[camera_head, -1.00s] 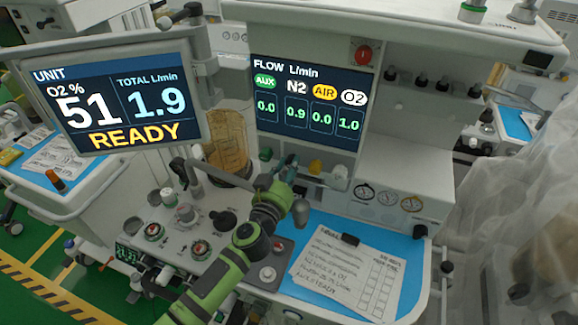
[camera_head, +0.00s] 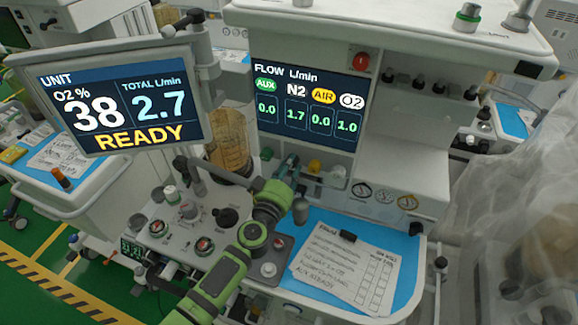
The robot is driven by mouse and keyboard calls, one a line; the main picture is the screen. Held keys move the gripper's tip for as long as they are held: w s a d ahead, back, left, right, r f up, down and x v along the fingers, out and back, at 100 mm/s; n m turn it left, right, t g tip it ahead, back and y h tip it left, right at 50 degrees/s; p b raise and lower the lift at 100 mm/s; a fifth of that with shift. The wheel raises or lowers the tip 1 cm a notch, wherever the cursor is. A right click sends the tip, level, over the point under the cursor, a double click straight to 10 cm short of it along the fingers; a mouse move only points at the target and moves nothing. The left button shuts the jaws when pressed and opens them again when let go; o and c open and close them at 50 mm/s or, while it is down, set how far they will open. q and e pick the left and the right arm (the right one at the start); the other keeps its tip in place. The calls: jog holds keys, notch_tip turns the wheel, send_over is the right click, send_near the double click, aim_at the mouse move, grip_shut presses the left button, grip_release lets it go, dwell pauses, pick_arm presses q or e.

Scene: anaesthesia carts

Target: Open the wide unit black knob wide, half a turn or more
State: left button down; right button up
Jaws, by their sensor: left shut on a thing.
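The wide unit has a flow display (camera_head: 310,100) reading AUX 0.0, N2 1.7, AIR 0.0 and O2 1.0. A row of knobs sits below it. My left gripper (camera_head: 292,172) is at the N2 place in this row, shut on the black knob, which its fingers mostly hide. The yellow knob (camera_head: 314,166) is just to the right of the fingers, and the pale O2 knob (camera_head: 338,172) is further right. The left screen (camera_head: 125,103) reads O2 38 %, total 2.7 L/min, READY. My right gripper is not in view.
A brown-filled canister (camera_head: 229,143) stands left of the gripper. Valves and a black knob (camera_head: 227,217) rise from the panel below my arm. A paper sheet (camera_head: 340,268) lies on the blue worktop (camera_head: 400,285). Clear plastic sheeting hangs at the right.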

pick_arm(q)
jog(key=shift+w+r, duration=0.1)
jog(key=shift+r, duration=0.05)
jog(key=c, duration=1.2)
grip_release()
jog(key=v, duration=1.2)
